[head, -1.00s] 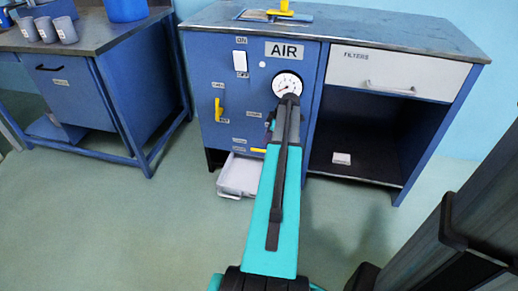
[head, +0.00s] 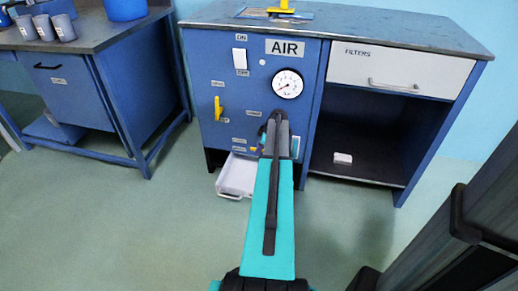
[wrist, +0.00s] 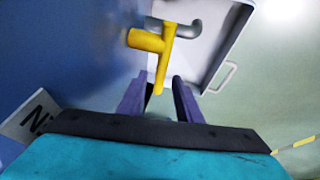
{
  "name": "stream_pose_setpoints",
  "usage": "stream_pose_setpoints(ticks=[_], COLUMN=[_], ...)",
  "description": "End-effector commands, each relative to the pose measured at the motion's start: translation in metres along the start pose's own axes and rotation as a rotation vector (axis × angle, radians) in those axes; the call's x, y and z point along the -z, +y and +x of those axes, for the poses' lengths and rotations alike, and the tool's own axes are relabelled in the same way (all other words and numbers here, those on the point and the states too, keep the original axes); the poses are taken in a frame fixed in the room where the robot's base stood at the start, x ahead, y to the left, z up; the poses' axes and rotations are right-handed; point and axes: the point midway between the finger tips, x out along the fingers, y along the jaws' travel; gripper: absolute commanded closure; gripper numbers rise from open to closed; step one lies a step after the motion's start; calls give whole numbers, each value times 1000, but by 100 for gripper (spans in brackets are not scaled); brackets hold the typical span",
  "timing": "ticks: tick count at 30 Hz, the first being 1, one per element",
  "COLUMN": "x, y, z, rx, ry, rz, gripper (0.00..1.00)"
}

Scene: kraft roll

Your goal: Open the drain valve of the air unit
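The blue air unit (head: 228,100) stands ahead in the head view. Its yellow drain valve (head: 253,149) is low on the front, mostly hidden behind my arm. In the wrist view the valve shows as a yellow barrel with a yellow lever (wrist: 166,55), beside a grey bent spout (wrist: 185,27). My gripper (wrist: 160,80) is open, with one purple finger on each side of the lever's near end in the picture. I see no clear contact, and depth is hard to judge. In the head view the fingertips are hidden by my arm.
A white tray (head: 237,178) sits under the valve; its rim and handle show in the wrist view (wrist: 222,77). A yellow lever (head: 218,108), a white switch (head: 240,58) and a gauge (head: 288,84) are on the panel. An open shelf lies right.

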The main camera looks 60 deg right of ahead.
Motion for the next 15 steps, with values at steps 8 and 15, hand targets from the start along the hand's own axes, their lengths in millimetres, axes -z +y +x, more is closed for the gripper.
stream_pose_setpoints(ticks=[8,15], x=[0,0], y=[0,0], z=[1,1], rx=[0,0], ry=[0,0], rz=[0,0], gripper=[68,100])
